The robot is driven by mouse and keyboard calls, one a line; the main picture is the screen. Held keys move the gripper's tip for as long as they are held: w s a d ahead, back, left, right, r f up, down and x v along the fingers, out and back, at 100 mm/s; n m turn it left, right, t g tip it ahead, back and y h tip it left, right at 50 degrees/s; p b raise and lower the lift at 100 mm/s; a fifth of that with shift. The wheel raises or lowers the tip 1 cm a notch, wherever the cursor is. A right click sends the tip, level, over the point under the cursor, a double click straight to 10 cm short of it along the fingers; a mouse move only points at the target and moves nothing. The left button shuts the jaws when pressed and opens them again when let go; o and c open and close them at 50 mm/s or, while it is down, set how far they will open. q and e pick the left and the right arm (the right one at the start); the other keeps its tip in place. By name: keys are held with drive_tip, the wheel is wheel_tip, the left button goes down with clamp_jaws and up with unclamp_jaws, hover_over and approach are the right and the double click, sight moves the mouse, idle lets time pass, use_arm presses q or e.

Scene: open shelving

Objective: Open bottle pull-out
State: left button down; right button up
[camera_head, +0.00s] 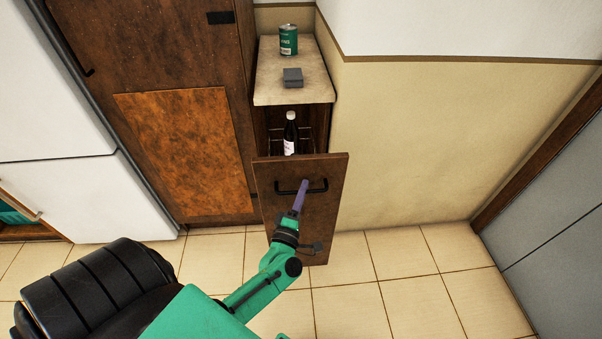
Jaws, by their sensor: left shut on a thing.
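The bottle pull-out (323,229) has a tall dark wooden front with a black bar handle (317,190). Its front stands out from the narrow cabinet, with a gap behind it. A dark bottle (290,140) with a white cap and pale label stands upright inside, by a thin wire rail. My left gripper (304,184) reaches up from below and is shut on the handle; its fingers look purple. My right gripper does not show.
A green can (288,40) and a small grey block (292,77) sit on the pale countertop (270,90) above. A tall brown cabinet (175,150) and white fridge (70,190) stand at left. The tiled floor at right is clear.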

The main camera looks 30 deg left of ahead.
use_arm(q)
drive_tip(key=s+d+p, duration=0.2)
drive_tip(key=s+d, duration=0.6)
drive_tip(key=s, duration=0.2)
drive_tip(key=shift+s, duration=0.3)
drive_tip(key=shift+d, duration=0.1)
drive_tip(key=c, duration=0.9)
unclamp_jaws()
drive_tip(key=b+v, duration=0.2)
drive_tip(key=v, duration=1.2)
drive_tip(key=shift+s+d+b, duration=0.1)
drive_tip(key=shift+s+b, duration=0.15)
drive_tip(key=shift+b, duration=0.05)
drive_tip(key=shift+f, duration=0.1)
